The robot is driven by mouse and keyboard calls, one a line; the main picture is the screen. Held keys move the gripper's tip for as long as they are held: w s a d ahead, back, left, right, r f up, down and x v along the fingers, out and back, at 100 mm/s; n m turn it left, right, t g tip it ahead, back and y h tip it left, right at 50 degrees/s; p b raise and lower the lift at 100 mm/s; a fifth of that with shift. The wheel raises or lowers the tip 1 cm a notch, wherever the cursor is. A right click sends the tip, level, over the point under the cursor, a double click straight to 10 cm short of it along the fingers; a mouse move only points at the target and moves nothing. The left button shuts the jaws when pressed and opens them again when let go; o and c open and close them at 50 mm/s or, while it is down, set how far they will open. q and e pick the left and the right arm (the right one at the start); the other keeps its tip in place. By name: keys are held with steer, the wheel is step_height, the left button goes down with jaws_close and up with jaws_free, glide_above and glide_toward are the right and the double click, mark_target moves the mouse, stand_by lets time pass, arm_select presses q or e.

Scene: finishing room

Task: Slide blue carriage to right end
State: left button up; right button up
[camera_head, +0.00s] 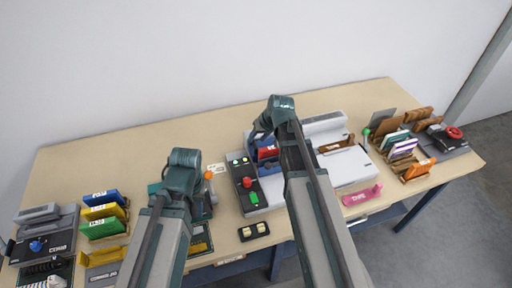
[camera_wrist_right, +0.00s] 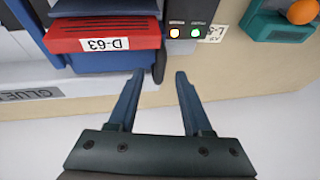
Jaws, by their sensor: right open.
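The blue carriage (camera_head: 263,142) sits at the left part of a grey-white machine (camera_head: 345,168) in the head view, with a red block in it. In the right wrist view the blue carriage (camera_wrist_right: 110,61) shows around the red block (camera_wrist_right: 105,36) labelled D-63. My right gripper (camera_wrist_right: 157,74) is open and empty, its fingertips beside the carriage's dark end piece; contact is not clear. In the head view the right wrist (camera_head: 280,103) is above the carriage and partly hides it. My left wrist (camera_head: 182,165) is over the table left of the machine; its fingers are not clear.
A dark control box (camera_head: 242,180) with red and green buttons stands left of the machine. Wooden racks (camera_head: 402,150) with cards stand at the right. Yellow, blue and green blocks (camera_head: 103,212) stand at the left. The back strip of the table is clear.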

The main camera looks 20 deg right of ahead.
steer(key=shift+b+x, duration=0.55)
steer(key=shift+x, duration=0.6)
steer(key=shift+s+r, duration=0.1)
steer(key=shift+c, duration=0.2)
jaws_close()
stand_by(0.3)
